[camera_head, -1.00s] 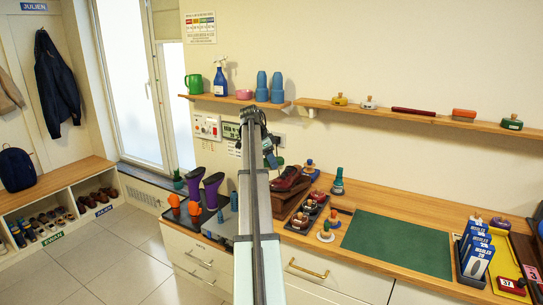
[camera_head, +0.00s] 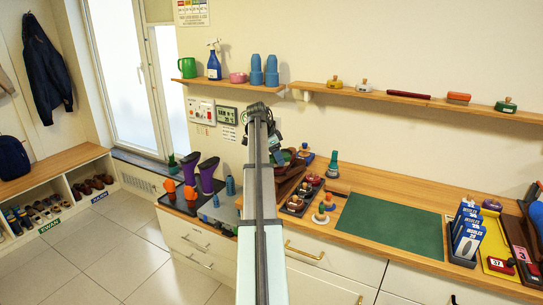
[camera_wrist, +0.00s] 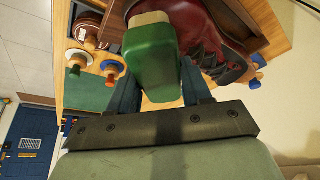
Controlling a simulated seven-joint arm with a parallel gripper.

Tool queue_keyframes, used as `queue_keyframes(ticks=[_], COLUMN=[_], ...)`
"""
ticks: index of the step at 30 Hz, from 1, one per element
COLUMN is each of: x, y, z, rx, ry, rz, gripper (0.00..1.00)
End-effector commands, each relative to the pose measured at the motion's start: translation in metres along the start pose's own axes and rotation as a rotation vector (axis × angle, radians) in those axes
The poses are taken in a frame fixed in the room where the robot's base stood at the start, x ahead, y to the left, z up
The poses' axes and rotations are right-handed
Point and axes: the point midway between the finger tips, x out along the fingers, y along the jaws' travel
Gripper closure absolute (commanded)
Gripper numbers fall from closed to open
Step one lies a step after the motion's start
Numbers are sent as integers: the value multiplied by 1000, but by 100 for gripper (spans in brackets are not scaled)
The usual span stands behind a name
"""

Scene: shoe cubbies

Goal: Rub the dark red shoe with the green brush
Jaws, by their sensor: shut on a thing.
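In the wrist view my gripper (camera_wrist: 158,75) is shut on the green brush (camera_wrist: 149,52), which has a pale wooden part at its top. The dark red shoe (camera_wrist: 210,28) lies beyond and beside the brush, with dark laces, next to a brown wooden stand (camera_wrist: 248,22). The brush overlaps the shoe's edge in the picture; I cannot tell whether they touch. In the head view my arm hides most of the shoe, and a bit of green shows near the stand (camera_head: 287,185).
Round-knobbed brushes in a tray (camera_head: 299,198) stand right of the shoe, before a green mat (camera_head: 390,226). Purple boot shapes (camera_head: 208,174) stand left. A wall shelf (camera_head: 420,101) holds several brushes. Blue boxes (camera_head: 467,235) stand at right.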

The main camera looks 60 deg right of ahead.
Motion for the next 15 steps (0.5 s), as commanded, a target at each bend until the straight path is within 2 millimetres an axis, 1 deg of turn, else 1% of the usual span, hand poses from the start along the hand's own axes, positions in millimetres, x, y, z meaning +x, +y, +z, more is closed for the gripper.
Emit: queue_keyframes(ticks=[2,15], x=[3,-10], y=[7,-24], z=[-5,20], rx=[2,-1], ry=[1,-1], rz=[2,0], gripper=[80,80])
